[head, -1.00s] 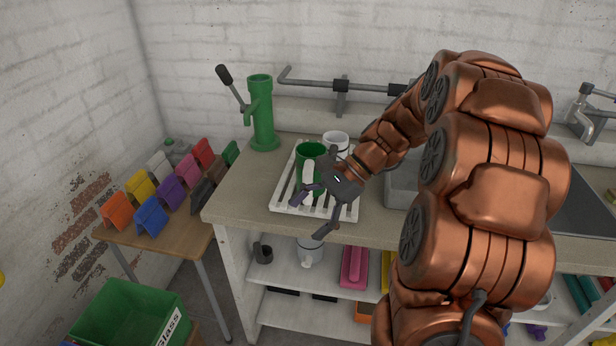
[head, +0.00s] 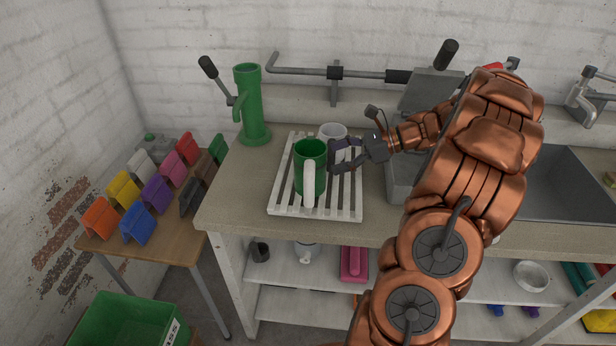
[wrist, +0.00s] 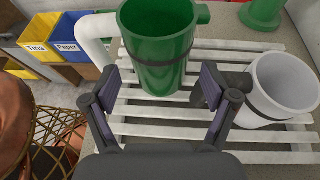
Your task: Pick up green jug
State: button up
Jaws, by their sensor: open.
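The green jug (head: 309,158) stands upright on a white slatted rack (head: 283,212) on the counter, its white handle facing the front in the head view. In the wrist view the jug (wrist: 158,48) is ahead of my gripper (wrist: 163,98), slightly above the space between the fingertips, with its white handle at the left. My gripper (head: 334,157) is open and empty, just right of the jug in the head view. I cannot tell whether a finger touches it. A white mug (head: 332,131) stands behind on the rack; it also shows in the wrist view (wrist: 284,84), close to the right finger.
A green hand pump (head: 250,105) stands at the back left of the counter. A grey box-like unit (head: 400,180) and a sink (head: 560,185) lie to the right. A side table with coloured holders (head: 157,195) is at the left, above a green bin (head: 125,322).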

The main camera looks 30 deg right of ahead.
aim_at(318, 162)
jog(key=p+x, duration=0.1)
jog(key=x, duration=0.3)
jog(key=shift+a+r+p, duration=0.1)
jog(key=shift+a+p, duration=0.05)
jog(key=shift+p, duration=0.15)
jog(key=shift+w+a+f, duration=0.3)
jog(key=shift+a+f, duration=0.05)
jog(key=shift+c, duration=0.4)
jog(key=c, duration=1.4)
jog(key=shift+r, duration=0.15)
